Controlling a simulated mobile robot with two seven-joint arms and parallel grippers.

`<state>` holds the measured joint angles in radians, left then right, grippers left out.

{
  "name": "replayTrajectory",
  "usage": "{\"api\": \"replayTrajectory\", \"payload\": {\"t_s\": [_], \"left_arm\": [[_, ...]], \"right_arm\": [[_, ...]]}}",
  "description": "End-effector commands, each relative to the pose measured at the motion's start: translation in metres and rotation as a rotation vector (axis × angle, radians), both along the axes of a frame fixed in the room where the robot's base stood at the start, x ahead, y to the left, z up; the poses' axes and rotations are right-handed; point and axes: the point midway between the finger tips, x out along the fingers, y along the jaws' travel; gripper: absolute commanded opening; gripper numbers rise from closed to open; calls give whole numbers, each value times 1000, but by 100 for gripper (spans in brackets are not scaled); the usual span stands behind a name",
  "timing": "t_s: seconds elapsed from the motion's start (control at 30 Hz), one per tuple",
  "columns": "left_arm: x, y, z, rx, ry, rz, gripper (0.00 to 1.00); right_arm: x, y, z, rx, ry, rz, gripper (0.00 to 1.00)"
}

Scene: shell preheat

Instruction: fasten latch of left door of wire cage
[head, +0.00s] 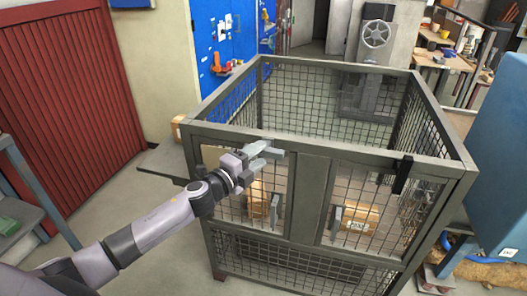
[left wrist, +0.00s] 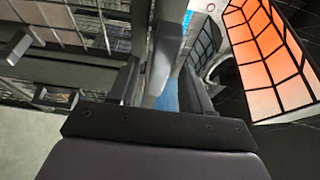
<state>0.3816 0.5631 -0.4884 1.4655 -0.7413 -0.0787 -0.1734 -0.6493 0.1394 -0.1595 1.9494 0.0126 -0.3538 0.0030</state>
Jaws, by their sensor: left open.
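The wire cage (head: 310,158) stands in the middle of the head view, with an open top and grey frame. Its left door (head: 294,205) is the left half of the upper front and looks in line with the front. An upright grey handle (head: 275,211) is on it. I cannot make out its latch; the gripper covers the top rail there. My left gripper (head: 276,151) is open at that rail, above the left door, pointing right. In the left wrist view its fingers (left wrist: 160,88) have a grey bar close between or behind them; contact cannot be told.
A dark latch-like piece (head: 402,174) hangs over the top rail at the right door, which has a handle (head: 336,222). Cardboard boxes (head: 360,216) lie inside the cage. A blue machine (head: 500,160) stands close on the right. Floor at front left is clear.

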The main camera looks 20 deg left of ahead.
Motion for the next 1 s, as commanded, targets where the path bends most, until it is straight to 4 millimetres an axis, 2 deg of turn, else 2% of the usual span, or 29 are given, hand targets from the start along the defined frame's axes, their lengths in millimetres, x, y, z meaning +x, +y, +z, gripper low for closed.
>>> {"api": "replayTrajectory", "payload": {"t_s": [0.1,0.23,0.63,0.67,0.8,1.0], "left_arm": [[14,-4,0,0,-1,2,49],[23,-7,0,-2,0,0,49],[28,-8,0,-1,0,0,49],[28,-8,0,-1,0,0,46],[28,-8,0,-1,0,0,0],[28,-8,0,-6,0,0,0]], "right_arm": [[0,0,-1,0,0,0,100],[0,0,-1,0,0,0,100],[0,0,-1,0,0,0,100],[0,0,-1,0,0,0,100],[0,0,-1,0,0,0,100],[0,0,-2,0,0,0,100]]}}
